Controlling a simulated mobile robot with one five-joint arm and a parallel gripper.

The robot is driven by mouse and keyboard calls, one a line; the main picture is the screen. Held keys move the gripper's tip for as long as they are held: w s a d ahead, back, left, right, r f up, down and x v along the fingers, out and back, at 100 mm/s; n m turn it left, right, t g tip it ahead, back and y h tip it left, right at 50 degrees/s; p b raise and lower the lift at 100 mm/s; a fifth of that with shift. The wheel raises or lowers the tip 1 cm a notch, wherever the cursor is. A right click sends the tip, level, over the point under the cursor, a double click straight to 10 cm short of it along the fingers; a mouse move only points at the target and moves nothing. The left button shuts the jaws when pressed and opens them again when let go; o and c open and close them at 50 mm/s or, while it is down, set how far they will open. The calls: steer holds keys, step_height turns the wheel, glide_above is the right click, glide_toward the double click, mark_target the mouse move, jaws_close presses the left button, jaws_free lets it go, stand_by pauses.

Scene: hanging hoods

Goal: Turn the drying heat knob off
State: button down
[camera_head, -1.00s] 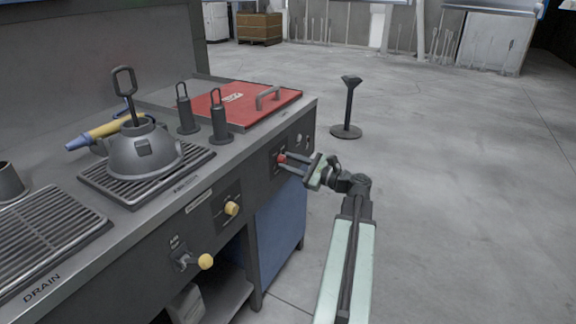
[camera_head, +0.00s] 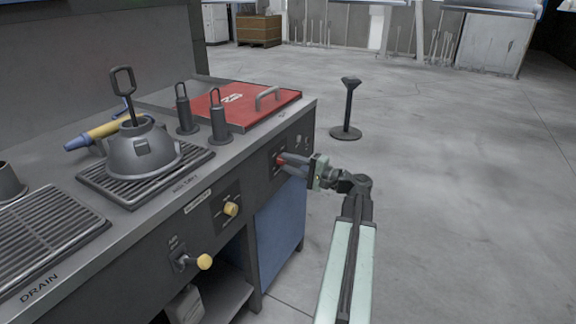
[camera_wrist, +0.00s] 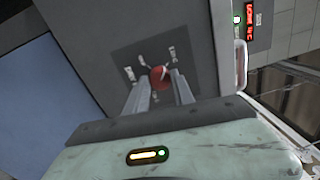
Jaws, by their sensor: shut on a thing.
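A red knob (camera_head: 280,159) sits on a dark plate on the bench's front panel, towards the right end. It also shows in the wrist view (camera_wrist: 159,77), with small labels around it that I cannot read. My gripper (camera_head: 286,161) is at the knob, its fingers reaching to the panel from the right. In the wrist view the two fingers (camera_wrist: 159,92) lie either side of the knob, shut on it. Whether this knob is the drying heat knob cannot be read from its labels.
A yellow knob (camera_head: 231,209) and a yellow-ended lever (camera_head: 203,262) stick out of the panel further left. A red lid (camera_head: 240,104) with a grey handle lies on top. A black stand (camera_head: 347,110) is on the floor behind. The floor to the right is clear.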

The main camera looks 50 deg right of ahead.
steer(key=n, duration=0.7)
steer(key=shift+n+y, duration=0.3)
steer(key=shift+n, duration=0.1)
steer(key=n, duration=0.6)
steer(key=shift+g+p, duration=0.3)
steer(key=shift+p, duration=0.1)
steer(key=shift+n, duration=0.4)
steer(key=c, duration=1.1)
jaws_free()
steer(key=v, duration=0.7)
steer(key=shift+s+d, duration=0.15)
steer(key=shift+s, duration=0.25)
